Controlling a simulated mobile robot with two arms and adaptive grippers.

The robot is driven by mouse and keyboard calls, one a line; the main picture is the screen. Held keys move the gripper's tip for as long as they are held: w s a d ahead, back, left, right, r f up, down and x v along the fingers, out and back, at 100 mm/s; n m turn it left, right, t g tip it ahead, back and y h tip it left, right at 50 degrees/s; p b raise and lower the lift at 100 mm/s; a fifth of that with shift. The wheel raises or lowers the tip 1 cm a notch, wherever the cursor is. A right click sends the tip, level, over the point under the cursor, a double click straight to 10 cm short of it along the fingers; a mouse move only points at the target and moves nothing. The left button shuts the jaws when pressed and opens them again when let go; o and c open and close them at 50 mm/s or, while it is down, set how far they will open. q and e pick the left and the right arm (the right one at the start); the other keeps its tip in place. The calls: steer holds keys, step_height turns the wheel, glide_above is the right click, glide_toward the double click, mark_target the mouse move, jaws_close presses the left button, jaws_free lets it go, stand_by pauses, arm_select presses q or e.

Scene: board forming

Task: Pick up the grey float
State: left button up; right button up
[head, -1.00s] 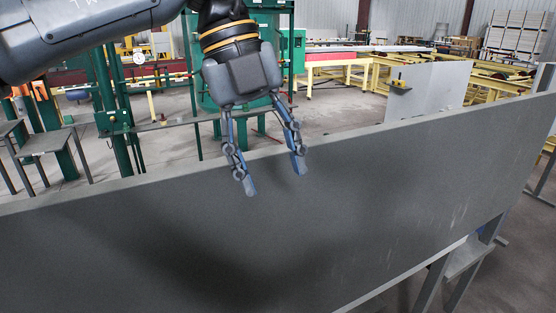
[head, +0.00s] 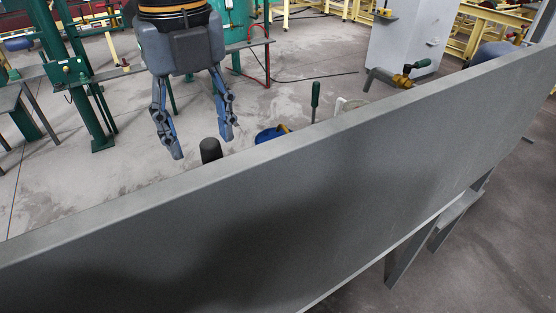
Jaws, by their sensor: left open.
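My left gripper (head: 202,146) hangs open and empty, fingers pointing down, just beyond the top edge of a big grey panel. A dark grey rounded, upright piece (head: 210,149) shows above that edge, close to the fingertips. Its lower part is hidden by the panel. I cannot tell for sure whether it is the grey float. A rounded grey-blue object (head: 492,50) also shows partly behind the panel at the far right. My right gripper is not in view.
The grey panel (head: 330,180) spans the foreground and hides what lies behind it. Along its edge show a blue item (head: 268,135), a green handle (head: 315,100), a white item (head: 345,104) and a brass fitting (head: 402,80). A green stand (head: 85,95) is left.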

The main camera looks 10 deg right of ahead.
mark_target(205, 141)
arm_select(q)
steer(key=f+p, duration=0.2)
steer(key=f, duration=0.1)
steer(key=shift+w+d, duration=0.2)
steer(key=f, duration=0.1)
steer(key=f+p, duration=0.1)
steer(key=f, duration=0.1)
steer(key=shift+s+d+f, duration=0.15)
steer(key=shift+d, duration=0.1)
steer(key=shift+f, duration=0.35)
steer(key=c, duration=1)
jaws_close()
steer(key=shift+r, duration=0.1)
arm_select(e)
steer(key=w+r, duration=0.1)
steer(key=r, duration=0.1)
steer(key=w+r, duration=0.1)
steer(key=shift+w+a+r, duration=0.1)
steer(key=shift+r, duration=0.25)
